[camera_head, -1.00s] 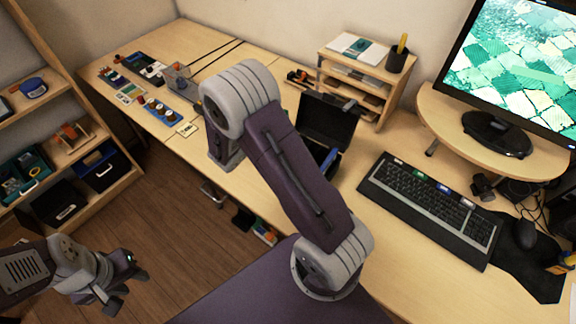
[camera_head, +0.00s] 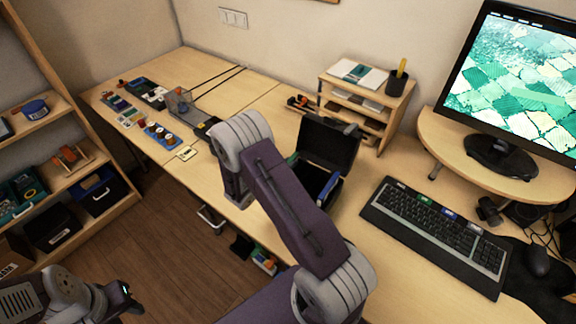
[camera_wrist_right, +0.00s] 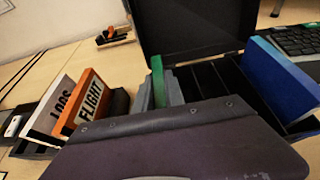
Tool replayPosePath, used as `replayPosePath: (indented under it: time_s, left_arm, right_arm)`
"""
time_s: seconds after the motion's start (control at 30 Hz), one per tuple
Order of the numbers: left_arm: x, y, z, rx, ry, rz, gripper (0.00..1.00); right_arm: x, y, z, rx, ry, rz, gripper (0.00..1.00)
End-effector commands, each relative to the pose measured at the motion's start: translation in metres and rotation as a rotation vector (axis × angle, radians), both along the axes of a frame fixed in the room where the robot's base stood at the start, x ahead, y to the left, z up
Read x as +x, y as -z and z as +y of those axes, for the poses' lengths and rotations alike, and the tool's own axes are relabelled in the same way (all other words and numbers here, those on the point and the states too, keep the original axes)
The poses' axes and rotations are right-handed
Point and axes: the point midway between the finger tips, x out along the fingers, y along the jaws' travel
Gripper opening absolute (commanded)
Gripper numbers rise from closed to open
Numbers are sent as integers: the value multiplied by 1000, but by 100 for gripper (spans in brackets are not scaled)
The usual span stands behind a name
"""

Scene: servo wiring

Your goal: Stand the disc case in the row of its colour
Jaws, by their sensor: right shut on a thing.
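My right gripper (camera_wrist_right: 159,95) shows as grey fingers in the middle of the right wrist view, shut on a thin green disc case (camera_wrist_right: 157,72) seen edge-on. In the head view my forearm hides most of the hand. The open black box (camera_head: 331,145) stands behind it; its raised lid and slots (camera_wrist_right: 195,27) show in the wrist view. The held case overlaps the box's left side; I cannot tell whether it touches. A blue case or divider (camera_wrist_right: 280,80) stands at the box's right, also in the head view (camera_head: 328,187). My left gripper (camera_head: 126,300) is low left, empty, partly cut off.
An orange piece marked FLIGHT (camera_wrist_right: 86,103) and a pale one marked LOGS (camera_wrist_right: 55,105) stand left of the box. The keyboard (camera_head: 435,235) lies right, the wooden organiser (camera_head: 355,105) behind. My dark wrist cover fills the wrist view's bottom.

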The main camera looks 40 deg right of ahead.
Motion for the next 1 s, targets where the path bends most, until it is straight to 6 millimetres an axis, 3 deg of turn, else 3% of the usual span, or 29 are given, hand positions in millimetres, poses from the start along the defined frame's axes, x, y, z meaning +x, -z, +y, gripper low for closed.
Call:
replayPosePath:
  time_s: [0.37, 0.4, 0.47, 0.83, 1.0]
  left_arm:
    - [0, 5, 0, 0, 0, 0, 36]
    - [0, 4, 0, 0, 0, 0, 36]
    - [0, 3, 0, 0, 0, 0, 36]
    - [0, -4, 0, 0, 0, 0, 36]
    - [0, 0, 0, 0, 0, 0, 36]
  right_arm:
    - [0, 6, 0, 0, 0, -2, 0]
    - [0, 5, 0, 1, 0, -2, 23]
    - [0, 4, 0, 0, -1, -1, 36]
    - [0, -3, 0, 1, 0, -2, 36]
    - [-8, -11, 28, 1, -6, -3, 36]
